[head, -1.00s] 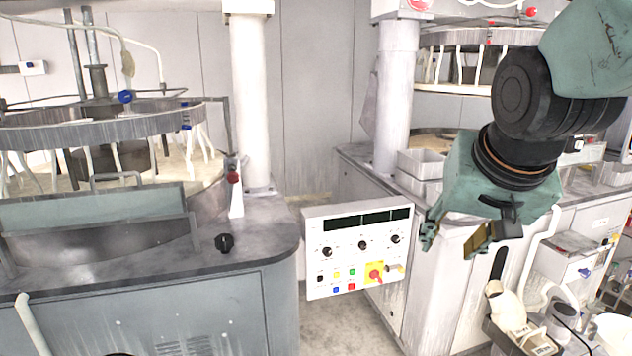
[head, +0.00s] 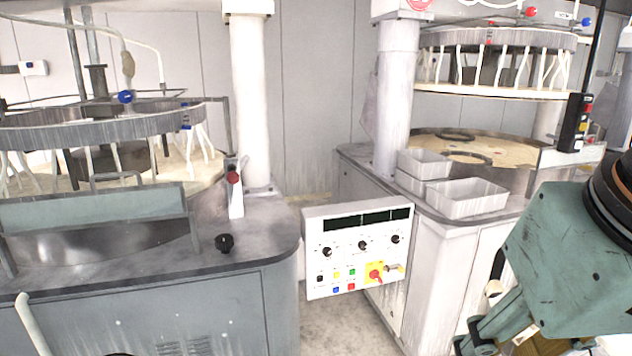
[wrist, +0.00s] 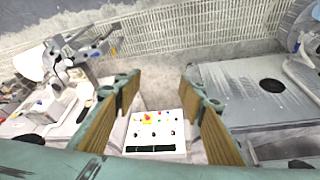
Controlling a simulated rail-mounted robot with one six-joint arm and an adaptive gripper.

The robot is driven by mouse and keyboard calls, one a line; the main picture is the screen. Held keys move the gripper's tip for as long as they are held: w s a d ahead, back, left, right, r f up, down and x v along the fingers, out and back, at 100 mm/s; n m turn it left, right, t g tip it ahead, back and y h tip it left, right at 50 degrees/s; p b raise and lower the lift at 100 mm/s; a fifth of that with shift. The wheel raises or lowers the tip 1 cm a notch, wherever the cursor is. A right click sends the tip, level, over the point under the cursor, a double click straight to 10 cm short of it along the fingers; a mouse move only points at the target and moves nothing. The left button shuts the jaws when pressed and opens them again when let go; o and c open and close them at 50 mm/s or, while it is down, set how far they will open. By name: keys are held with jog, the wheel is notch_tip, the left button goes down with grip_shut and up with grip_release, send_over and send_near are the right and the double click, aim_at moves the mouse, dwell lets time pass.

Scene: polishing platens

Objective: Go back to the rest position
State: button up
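My gripper (wrist: 160,82) is open and empty in the wrist view, its two tan-padded fingers wide apart with nothing between the pads. The control panel (wrist: 155,134) shows beyond and below the gap between them, apart from the gripper. In the head view, the green gripper body (head: 560,265) is at the lower right, in front of the right machine. Its fingers are partly cut off by the bottom edge there.
The white control panel (head: 358,222) stands between the left polishing machine (head: 150,285) and the right machine's white cabinet (head: 450,255). White trays (head: 468,209) sit on the right machine's corner. A black pendant (head: 574,122) hangs at the right. A floor gap (head: 340,325) is clear.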

jog(key=shift+s+a+f, duration=0.1)
jog(key=shift+s+f, duration=0.05)
jog(key=shift+s, duration=0.6)
jog(key=shift+s+a+f, duration=0.1)
jog(key=shift+s, duration=0.6)
